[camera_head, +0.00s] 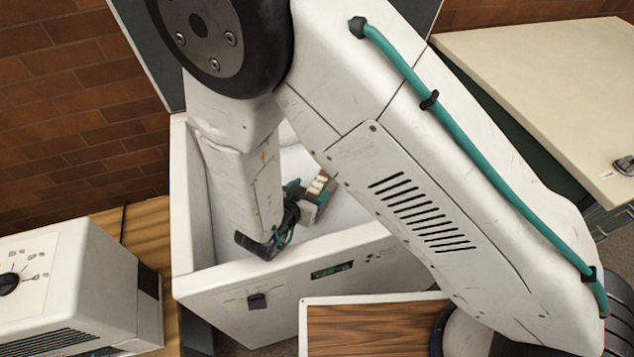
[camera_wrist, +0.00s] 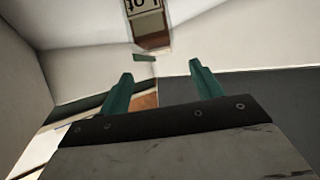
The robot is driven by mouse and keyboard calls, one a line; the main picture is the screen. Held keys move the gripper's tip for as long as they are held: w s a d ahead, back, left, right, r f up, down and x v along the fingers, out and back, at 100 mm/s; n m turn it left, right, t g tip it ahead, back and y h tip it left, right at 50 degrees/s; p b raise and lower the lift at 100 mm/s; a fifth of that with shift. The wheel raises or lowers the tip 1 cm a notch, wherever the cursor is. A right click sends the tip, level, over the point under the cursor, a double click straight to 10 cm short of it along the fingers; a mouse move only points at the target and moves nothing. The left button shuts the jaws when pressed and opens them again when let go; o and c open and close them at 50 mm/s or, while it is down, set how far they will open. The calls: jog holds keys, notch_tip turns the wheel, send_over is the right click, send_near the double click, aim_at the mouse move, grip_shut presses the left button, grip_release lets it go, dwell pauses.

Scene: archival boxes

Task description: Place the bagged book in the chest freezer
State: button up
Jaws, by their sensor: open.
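The chest freezer (camera_head: 250,304) is white and stands open in the middle of the head view, its dark-lined lid raised behind it. My arm reaches down over it, and my gripper (camera_head: 306,199) is inside the opening, partly hidden by my arm. A small brown and cream item, apparently the bagged book (camera_head: 318,186), shows beside the teal fingers. In the wrist view, my gripper (camera_wrist: 160,70) has its two teal fingers apart with nothing between them. A brown item with a black-and-white label, likely the same book (camera_wrist: 148,24), lies beyond the fingertips, apart from them.
A white appliance with a black dial (camera_head: 84,280) stands on a wooden table (camera_head: 150,225) at the left. A cream-topped table (camera_head: 545,75) is at the right. The freezer's front wall rim (camera_head: 300,257) is close to my gripper. A brick wall is behind.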

jog(key=shift+v, duration=2.35)
jog(key=w+a+r+g+y, duration=0.2)
jog(key=w+r+y, duration=0.55)
jog(key=r, duration=0.35)
jog(key=d+r+n+g+y, duration=0.2)
jog(key=d+r+n+y, duration=0.15)
jog(key=r, duration=0.65)
jog(key=s+d+r+n+g+h, duration=0.1)
jog(key=s+d+r, duration=0.4)
jog(key=s+d, duration=0.7)
jog(key=s+d+r+n+g+h, duration=0.1)
jog(key=s+d+r+g+h, duration=0.2)
jog(key=s+d, duration=0.9)
jog(key=d+r+g, duration=0.2)
jog(key=d+r, duration=0.1)
jog(key=shift+d+r+h, duration=0.15)
jog(key=shift+d+h, duration=0.25)
jog(key=shift+w, duration=0.1)
